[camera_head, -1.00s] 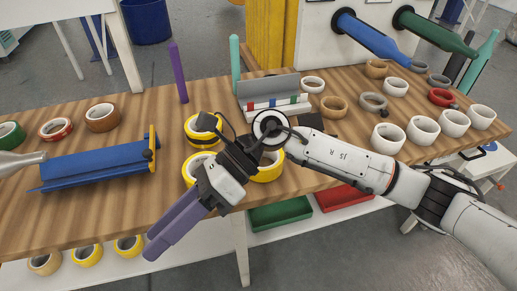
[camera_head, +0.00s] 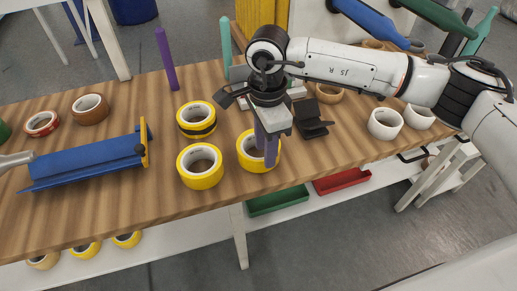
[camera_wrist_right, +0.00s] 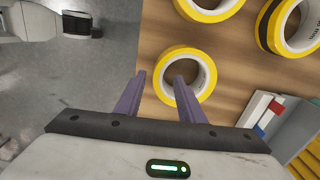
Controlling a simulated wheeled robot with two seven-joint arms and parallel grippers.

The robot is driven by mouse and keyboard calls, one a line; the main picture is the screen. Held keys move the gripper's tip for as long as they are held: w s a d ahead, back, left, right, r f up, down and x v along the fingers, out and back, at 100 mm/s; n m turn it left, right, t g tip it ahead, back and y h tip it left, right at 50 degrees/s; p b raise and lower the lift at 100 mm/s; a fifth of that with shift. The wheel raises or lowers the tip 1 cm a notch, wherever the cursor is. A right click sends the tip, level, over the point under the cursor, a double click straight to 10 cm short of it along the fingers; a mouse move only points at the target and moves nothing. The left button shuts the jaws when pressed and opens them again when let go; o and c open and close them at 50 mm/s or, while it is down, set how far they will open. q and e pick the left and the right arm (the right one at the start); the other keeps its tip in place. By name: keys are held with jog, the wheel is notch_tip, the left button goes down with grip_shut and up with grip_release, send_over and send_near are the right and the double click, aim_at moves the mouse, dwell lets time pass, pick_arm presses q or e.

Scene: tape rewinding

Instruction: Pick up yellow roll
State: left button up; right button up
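Three yellow rolls lie flat on the wooden table in the head view: a plain one (camera_head: 200,181) at the front, a black-striped one (camera_head: 196,131) behind it, and one (camera_head: 247,161) to the right. My right gripper (camera_head: 268,162) points down at the right-hand roll and partly covers it. In the right wrist view the two purple fingers (camera_wrist_right: 160,76) are apart, with the near wall of that roll (camera_wrist_right: 158,76) between or just beyond their tips. Contact cannot be told. The plain roll (camera_wrist_right: 208,16) and striped roll (camera_wrist_right: 266,28) are above it.
A blue holder (camera_head: 85,163) with a yellow end stands on the left of the table. A black stand (camera_head: 311,119) is right of my gripper. White rolls (camera_head: 384,133) sit further right. A purple post (camera_head: 165,60) rises behind. Clear wood lies in front of the rolls.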

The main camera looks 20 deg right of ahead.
notch_tip(320, 180, down, 4)
jog(key=shift+s+f+p, duration=0.15)
jog(key=shift+f+p, duration=0.05)
jog(key=shift+p, duration=0.15)
jog(key=shift+c, duration=0.4)
grip_shut()
jog(key=shift+r, duration=0.1)
